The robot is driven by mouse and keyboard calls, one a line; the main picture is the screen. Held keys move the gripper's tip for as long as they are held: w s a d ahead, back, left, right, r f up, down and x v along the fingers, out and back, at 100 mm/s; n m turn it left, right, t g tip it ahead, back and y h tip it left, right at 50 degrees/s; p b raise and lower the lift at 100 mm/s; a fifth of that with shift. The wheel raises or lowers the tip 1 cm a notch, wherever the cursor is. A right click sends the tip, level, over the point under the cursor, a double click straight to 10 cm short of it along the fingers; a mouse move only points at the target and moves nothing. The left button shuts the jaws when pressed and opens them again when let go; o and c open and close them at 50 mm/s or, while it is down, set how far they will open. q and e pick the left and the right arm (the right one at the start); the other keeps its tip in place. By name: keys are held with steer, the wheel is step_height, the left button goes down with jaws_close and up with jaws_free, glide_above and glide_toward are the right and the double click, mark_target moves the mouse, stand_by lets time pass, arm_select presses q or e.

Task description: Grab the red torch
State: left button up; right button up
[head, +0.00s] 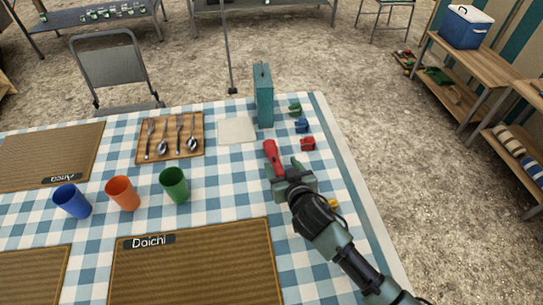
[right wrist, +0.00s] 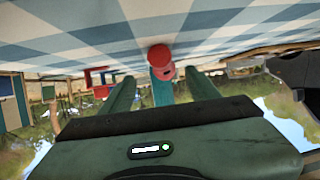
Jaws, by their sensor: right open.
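The red torch (head: 271,154) lies on the checked tablecloth near the table's right side. My right gripper (head: 283,168) is over its near end, which it partly hides. In the right wrist view, where the table is at the top, the torch (right wrist: 160,60) shows its round red end between the lines of the two open fingers (right wrist: 160,92), on the table side of them. The fingers are apart with nothing gripped. I cannot tell whether they touch the torch. My left gripper is not in view.
A teal box (head: 263,95) stands beyond the torch. Small green (head: 295,108), blue (head: 301,125) and red (head: 308,144) items lie to its right. A green cup (head: 174,184) stands to the left, and a yellow item (head: 333,203) lies beside my right gripper.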

mark_target(274, 157)
steer(key=x, duration=0.2)
steer(key=shift+w+a, duration=0.15)
steer(key=shift+w, duration=0.1)
steer(key=shift+x, duration=2.3)
steer(key=shift+a+r, duration=0.2)
jaws_close()
